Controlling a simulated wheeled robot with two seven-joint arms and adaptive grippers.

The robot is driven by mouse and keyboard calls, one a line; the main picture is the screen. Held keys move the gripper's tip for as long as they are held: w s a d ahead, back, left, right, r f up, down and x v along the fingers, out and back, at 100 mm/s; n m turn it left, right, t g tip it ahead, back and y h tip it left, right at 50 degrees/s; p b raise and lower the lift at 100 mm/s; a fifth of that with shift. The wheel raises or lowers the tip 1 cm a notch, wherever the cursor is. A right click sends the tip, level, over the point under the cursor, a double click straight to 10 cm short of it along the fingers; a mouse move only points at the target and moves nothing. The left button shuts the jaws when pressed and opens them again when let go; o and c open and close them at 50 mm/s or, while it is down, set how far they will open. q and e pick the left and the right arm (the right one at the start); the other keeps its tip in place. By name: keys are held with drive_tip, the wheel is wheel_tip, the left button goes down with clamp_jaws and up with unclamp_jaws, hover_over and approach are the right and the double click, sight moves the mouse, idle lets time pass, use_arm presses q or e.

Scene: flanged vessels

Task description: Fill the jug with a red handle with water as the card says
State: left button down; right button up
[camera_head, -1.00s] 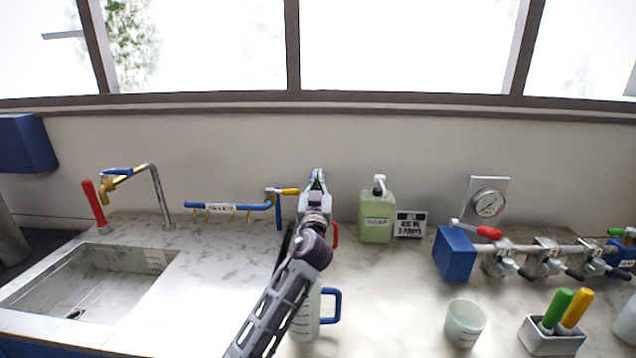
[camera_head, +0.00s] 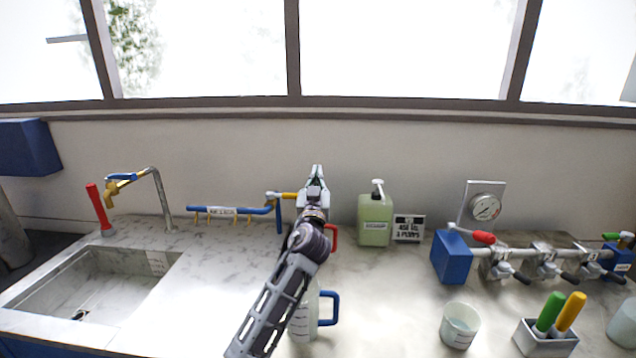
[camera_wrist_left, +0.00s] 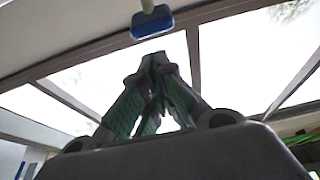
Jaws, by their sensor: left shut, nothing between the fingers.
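A red handle (camera_head: 333,237) shows just right of my left arm in the head view; the jug it belongs to is mostly hidden behind the arm. A second jug with a blue handle (camera_head: 329,308) stands nearer, partly covered by my arm. A small card (camera_head: 409,228) with black and white print stands right of the green soap bottle; its text seems to say 400 ml and 3 pumps, but is hard to read. My left gripper (camera_head: 317,171) is shut and empty, pointing up in front of the wall. In the left wrist view its fingers (camera_wrist_left: 158,62) meet. My right gripper is not in view.
A sink (camera_head: 90,290) with a brass tap (camera_head: 112,192) and a red lever (camera_head: 99,208) is at left. The green soap bottle (camera_head: 375,220) stands at the back. A valve manifold (camera_head: 530,257), a beaker (camera_head: 459,325) and a holder with green and yellow handles (camera_head: 545,338) are at right.

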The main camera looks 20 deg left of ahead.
use_arm(q)
drive_tip(key=r+b+v, duration=0.1)
drive_tip(key=b+v, duration=0.1)
drive_tip(key=v, duration=0.7)
drive_tip(key=shift+s, duration=0.4)
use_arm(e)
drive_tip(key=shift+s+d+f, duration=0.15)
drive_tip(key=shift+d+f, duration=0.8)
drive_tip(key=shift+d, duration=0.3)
use_arm(q)
drive_tip(key=shift+d, duration=0.1)
